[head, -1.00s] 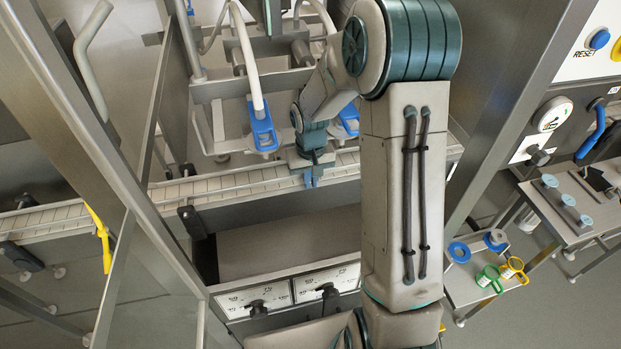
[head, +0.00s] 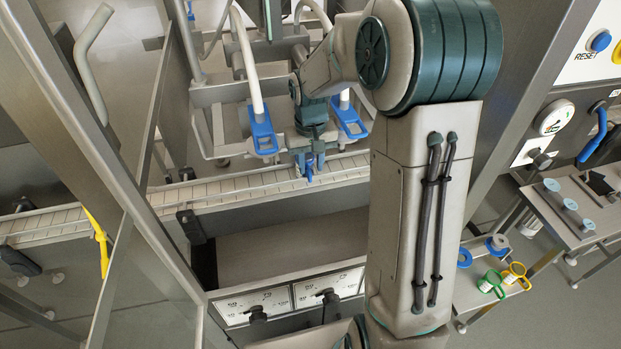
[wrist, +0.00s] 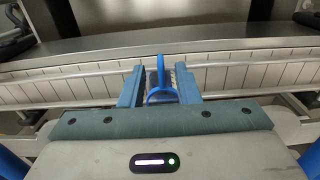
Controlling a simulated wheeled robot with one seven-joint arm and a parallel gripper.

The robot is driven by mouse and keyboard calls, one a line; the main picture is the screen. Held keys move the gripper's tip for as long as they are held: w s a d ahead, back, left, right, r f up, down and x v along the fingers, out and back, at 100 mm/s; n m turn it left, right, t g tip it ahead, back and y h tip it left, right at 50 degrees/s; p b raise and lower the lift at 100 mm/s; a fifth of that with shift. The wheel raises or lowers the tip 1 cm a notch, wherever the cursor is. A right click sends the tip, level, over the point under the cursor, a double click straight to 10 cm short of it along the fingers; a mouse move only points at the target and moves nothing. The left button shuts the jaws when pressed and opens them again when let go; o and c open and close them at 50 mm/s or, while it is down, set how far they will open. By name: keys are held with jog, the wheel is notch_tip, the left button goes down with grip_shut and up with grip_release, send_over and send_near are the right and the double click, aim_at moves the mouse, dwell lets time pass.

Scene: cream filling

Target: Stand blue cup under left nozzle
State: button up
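The blue cup (wrist: 161,95) is between my gripper's fingers; its blue loop handle shows in the wrist view, and its body is mostly hidden. In the head view a bit of blue (head: 309,174) shows at the fingertips. My gripper (head: 308,166) points down over the slatted conveyor; the fingers (wrist: 160,88) appear closed around the cup. The left nozzle, with a blue frame (head: 263,133), hangs to the left of my gripper. The right nozzle's blue frame (head: 349,120) hangs to its right. I cannot tell whether the cup touches the conveyor.
The conveyor (head: 232,186) has a thin guide rail along it. A side table at right holds a green cup (head: 491,283), a yellow cup (head: 516,273) and blue and grey rings. An open door with a yellow handle (head: 98,238) stands at left.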

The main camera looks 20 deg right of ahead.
notch_tip(320, 180, up, 4)
jog(key=shift+r, duration=0.2)
jog(key=s+r+t, duration=0.1)
jog(key=s+r, duration=0.2)
jog(key=s, duration=0.7)
jog(key=s+r+t, duration=0.2)
jog(key=s+r, duration=0.1)
jog(key=s, duration=0.8)
jog(key=shift+t, duration=0.3)
